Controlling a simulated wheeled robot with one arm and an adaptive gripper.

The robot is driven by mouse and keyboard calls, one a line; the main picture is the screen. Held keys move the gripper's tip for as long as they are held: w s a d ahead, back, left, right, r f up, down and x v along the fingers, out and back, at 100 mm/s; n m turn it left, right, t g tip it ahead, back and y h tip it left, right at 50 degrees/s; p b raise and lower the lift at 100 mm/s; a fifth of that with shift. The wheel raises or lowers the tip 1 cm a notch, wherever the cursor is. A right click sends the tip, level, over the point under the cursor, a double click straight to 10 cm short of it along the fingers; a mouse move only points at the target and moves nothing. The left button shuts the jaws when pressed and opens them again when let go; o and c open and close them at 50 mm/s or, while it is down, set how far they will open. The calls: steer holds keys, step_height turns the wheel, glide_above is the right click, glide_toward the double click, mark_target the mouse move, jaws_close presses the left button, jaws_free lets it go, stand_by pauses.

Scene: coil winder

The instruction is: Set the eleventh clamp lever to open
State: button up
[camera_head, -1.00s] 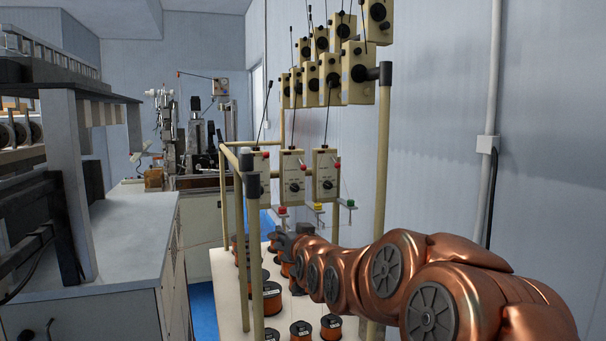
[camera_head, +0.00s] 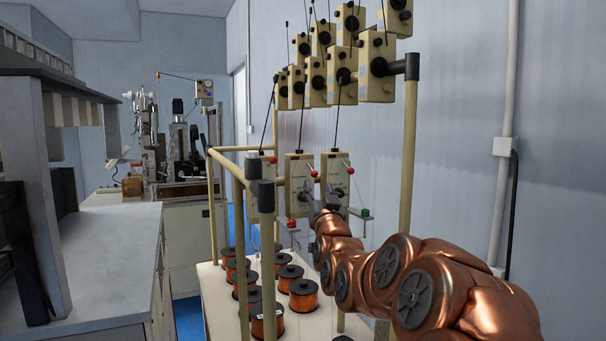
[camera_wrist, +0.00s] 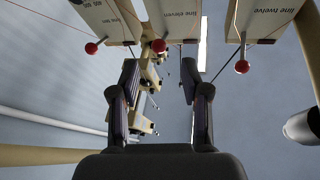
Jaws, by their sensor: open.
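In the wrist view the clamp unit marked "line eleven" (camera_wrist: 172,20) is the middle of three cream boxes. A red lever ball (camera_wrist: 158,46) shows at its lower edge, just beyond and between the fingertips. My gripper (camera_wrist: 160,68) is open and empty, one finger on each side of that ball, apart from it. In the head view my gripper (camera_head: 316,208) is in front of the lower row of boxes, close to the middle box (camera_head: 297,180); it hides part of the row. The lever's exact position is hard to tell.
The "line twelve" box (camera_wrist: 268,18) has a red ball (camera_wrist: 242,67) to the right; another red ball (camera_wrist: 91,47) is left. Thin wires run past the boxes. A frame post (camera_head: 262,270) stands nearby, with copper spools (camera_head: 303,294) below. More boxes (camera_head: 376,68) hang above.

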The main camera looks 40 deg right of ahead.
mark_target(315, 176)
steer(key=shift+p+x, duration=1.6)
steer(key=shift+x, duration=2.25)
jaws_close()
